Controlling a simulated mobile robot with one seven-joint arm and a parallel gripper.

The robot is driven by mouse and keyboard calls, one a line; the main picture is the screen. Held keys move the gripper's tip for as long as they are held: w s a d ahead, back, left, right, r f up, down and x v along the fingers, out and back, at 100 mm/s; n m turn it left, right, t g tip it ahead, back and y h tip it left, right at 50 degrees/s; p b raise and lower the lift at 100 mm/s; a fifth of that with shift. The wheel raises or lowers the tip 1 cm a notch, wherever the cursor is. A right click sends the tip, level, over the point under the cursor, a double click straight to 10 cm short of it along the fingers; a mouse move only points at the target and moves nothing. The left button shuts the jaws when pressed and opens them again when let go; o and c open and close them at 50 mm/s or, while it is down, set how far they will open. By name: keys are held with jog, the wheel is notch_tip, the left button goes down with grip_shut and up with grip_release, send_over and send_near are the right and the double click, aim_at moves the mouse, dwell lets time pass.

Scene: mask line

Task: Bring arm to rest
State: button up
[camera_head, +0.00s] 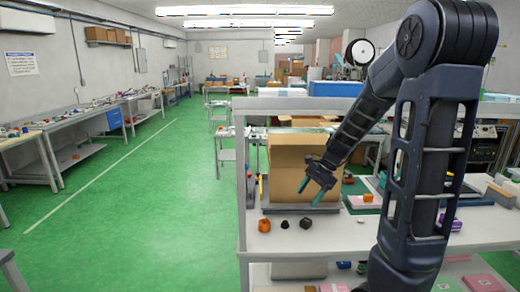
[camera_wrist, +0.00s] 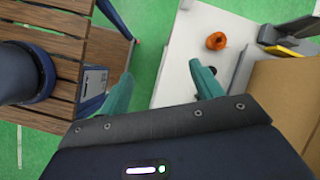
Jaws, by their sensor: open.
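In the wrist view my gripper (camera_wrist: 162,95) also shows open and empty. An orange object (camera_wrist: 216,41) lies on the white surface beyond the right finger there. The same orange object (camera_head: 264,225) sits near the front left corner of the white worktop (camera_head: 330,243) in the head view, below and left of my gripper.
Small dark items (camera_head: 305,223) lie beside the orange object. A lower shelf holds a pink box (camera_head: 484,284). Workbenches (camera_head: 85,130) line the left wall. The green floor (camera_head: 140,215) at left is clear.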

jog(key=s+d+r+n+t+h, duration=0.2)
jog(key=s+d+r+n, duration=0.3)
jog(key=s, duration=0.3)
jog(key=s+d+r+n+t+h, duration=0.3)
jog(key=s+d+r+n, duration=0.2)
jog(key=s+r+n, duration=0.2)
jog(key=shift+s+r+t+h, duration=0.3)
jog(key=shift+s+r+h, duration=0.1)
jog(key=shift+s, duration=0.85)
